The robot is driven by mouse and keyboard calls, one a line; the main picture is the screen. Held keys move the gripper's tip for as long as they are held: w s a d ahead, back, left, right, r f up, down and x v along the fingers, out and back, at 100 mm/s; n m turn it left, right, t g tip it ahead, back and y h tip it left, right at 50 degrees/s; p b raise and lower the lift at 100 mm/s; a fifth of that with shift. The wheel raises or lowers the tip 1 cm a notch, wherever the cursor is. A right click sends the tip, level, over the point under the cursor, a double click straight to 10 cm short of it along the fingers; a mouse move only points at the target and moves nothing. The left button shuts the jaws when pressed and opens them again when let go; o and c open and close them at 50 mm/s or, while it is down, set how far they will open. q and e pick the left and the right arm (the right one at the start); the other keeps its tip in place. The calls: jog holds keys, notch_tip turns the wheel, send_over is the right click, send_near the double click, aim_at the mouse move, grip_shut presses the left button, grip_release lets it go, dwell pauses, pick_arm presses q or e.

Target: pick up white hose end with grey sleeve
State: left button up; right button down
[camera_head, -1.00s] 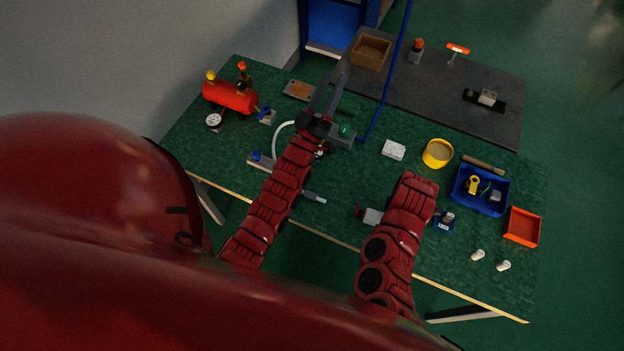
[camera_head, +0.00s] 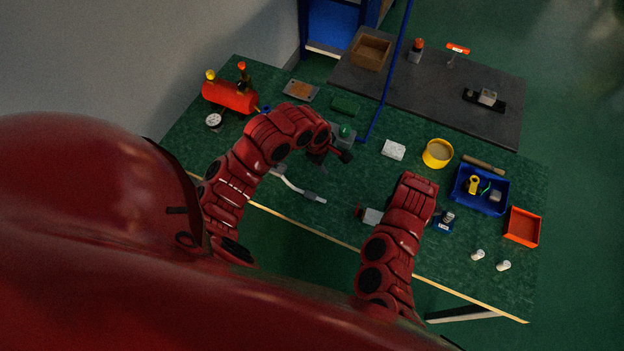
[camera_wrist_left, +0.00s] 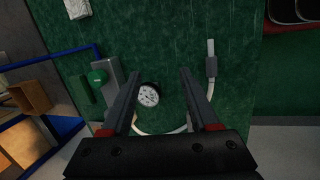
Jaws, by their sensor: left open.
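The white hose (camera_head: 289,184) lies on the green bench top, and its end with the grey sleeve (camera_head: 310,195) points toward the front edge. In the left wrist view the grey sleeve (camera_wrist_left: 211,67) is at right, with the white tip (camera_wrist_left: 210,46) beyond it. My left gripper (camera_head: 331,160) is above the bench, behind the hose end; its forearm hides part of the hose. In the left wrist view its jaws (camera_wrist_left: 160,72) are open and empty, and the sleeve is just outside the right finger. My right gripper is hidden by its own arm.
A round gauge (camera_wrist_left: 148,95) shows between my left fingers in the wrist view. A block with a green knob (camera_head: 344,132) stands behind my left gripper. My right arm is right of the hose end. Bench between the hose end and front edge is clear.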

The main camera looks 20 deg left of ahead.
pick_arm(q)
jog(key=s+a+n+g+y, duration=0.1)
jog(key=s+a+g+y, duration=0.15)
jog(key=s, duration=0.35)
jog(key=shift+g+h, duration=0.25)
jog(key=shift+h, duration=0.2)
notch_tip(320, 180, down, 6)
jog(key=shift+r, duration=0.1)
jog(key=shift+s+a+f, duration=0.1)
jog(key=shift+a+f, duration=0.05)
jog(key=shift+f, duration=1.3)
jog(key=shift+a+f, duration=0.1)
jog(key=shift+f, duration=1.3)
grip_shut()
